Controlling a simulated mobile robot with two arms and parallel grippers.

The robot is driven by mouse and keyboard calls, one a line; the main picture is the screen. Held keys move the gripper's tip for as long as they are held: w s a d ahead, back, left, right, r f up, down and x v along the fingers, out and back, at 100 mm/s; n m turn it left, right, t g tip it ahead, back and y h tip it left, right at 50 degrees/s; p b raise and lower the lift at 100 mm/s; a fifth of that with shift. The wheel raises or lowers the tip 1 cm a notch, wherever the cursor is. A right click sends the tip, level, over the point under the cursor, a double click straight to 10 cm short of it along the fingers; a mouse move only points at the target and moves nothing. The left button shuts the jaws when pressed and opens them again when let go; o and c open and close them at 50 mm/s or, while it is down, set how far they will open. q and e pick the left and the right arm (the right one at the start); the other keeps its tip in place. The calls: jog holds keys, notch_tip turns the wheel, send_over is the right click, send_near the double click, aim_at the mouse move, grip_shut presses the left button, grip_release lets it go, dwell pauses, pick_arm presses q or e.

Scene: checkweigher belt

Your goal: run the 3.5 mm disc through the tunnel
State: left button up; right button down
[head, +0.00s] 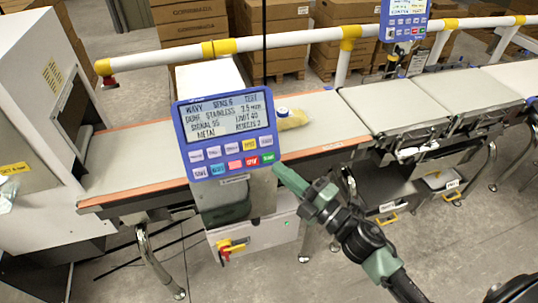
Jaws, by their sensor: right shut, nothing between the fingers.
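A small blue-and-white round piece (282,111), possibly the disc, shows on a yellowish pack (294,121) on the belt (130,152), just right of the blue control panel (227,133). Its size marking is too small to read. The panel's display reads stainless 3.5 mm, signal 95, limit 40, metal, rejects 2. A white housing (30,110) with a dark opening (74,115) stands at the belt's left end. My right gripper (283,172) is shut and empty, its tips close to the panel's green key; contact is unclear. My left gripper is out of view.
A white rail with yellow joints (225,46) runs behind the belt. Weighing platforms (395,104) continue to the right, with a second panel (405,18) behind. A red-and-yellow switch (230,246) is on the cabinet below. Cartons (345,50) stand at the back.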

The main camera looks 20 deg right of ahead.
jog(key=s+r+p, duration=0.2)
jog(key=s, duration=0.3)
jog(key=shift+s+r, duration=0.2)
jog(key=shift+r, duration=0.15)
dwell(0.3)
jog(key=shift+d+f, duration=0.1)
jog(key=shift+d, duration=0.05)
dwell(0.8)
